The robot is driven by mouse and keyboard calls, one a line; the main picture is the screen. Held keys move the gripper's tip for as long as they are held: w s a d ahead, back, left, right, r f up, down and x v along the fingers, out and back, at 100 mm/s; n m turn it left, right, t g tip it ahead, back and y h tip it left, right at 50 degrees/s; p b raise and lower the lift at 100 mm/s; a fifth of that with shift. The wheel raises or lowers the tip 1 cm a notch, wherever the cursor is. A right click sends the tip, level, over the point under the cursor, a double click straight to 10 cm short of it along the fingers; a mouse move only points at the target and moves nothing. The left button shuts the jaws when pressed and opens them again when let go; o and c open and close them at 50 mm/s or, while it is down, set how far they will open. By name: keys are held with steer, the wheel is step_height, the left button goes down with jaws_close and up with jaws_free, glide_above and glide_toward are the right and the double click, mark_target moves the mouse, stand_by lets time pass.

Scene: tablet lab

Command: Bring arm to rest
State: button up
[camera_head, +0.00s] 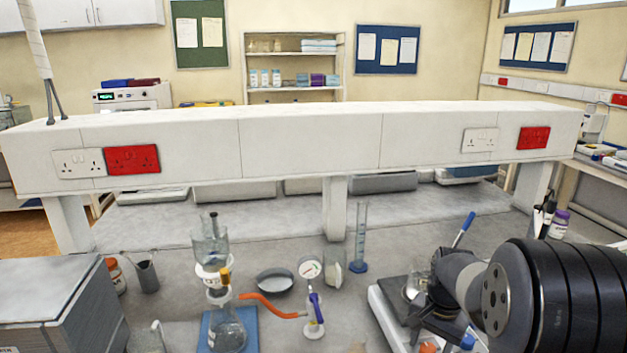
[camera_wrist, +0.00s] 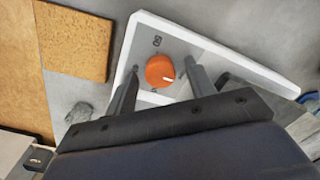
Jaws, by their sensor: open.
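My gripper (camera_wrist: 163,82) is open, with its two dark fingers apart. It is above the front panel of a white hotplate stirrer (camera_wrist: 220,55). The stirrer's orange knob (camera_wrist: 160,71) shows between the fingers in the wrist view; I cannot tell the height gap, and nothing is seen held. In the head view my arm (camera_head: 560,300) reaches in from the lower right and partly hides the stirrer (camera_head: 385,318). A glass beaker (camera_head: 412,283) stands on the stirrer's dark plate.
To the left stand a filtration flask setup (camera_head: 222,285) with an orange hose (camera_head: 270,306), a dark dish (camera_head: 274,281) and a measuring cylinder (camera_head: 360,240). A raised white socket rail (camera_head: 310,145) spans the bench's back. A grey box (camera_head: 50,290) is at lower left.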

steer(key=m, duration=0.3)
steer(key=shift+m, duration=0.4)
steer(key=m, duration=0.3)
steer(key=shift+m+b, duration=0.3)
steer(key=shift+m, duration=0.1)
steer(key=shift+r+m, duration=0.3)
steer(key=shift+r, duration=0.05)
step_height(320, 180, up, 6)
steer(key=shift+s+f, duration=0.1)
steer(key=shift+f, duration=0.05)
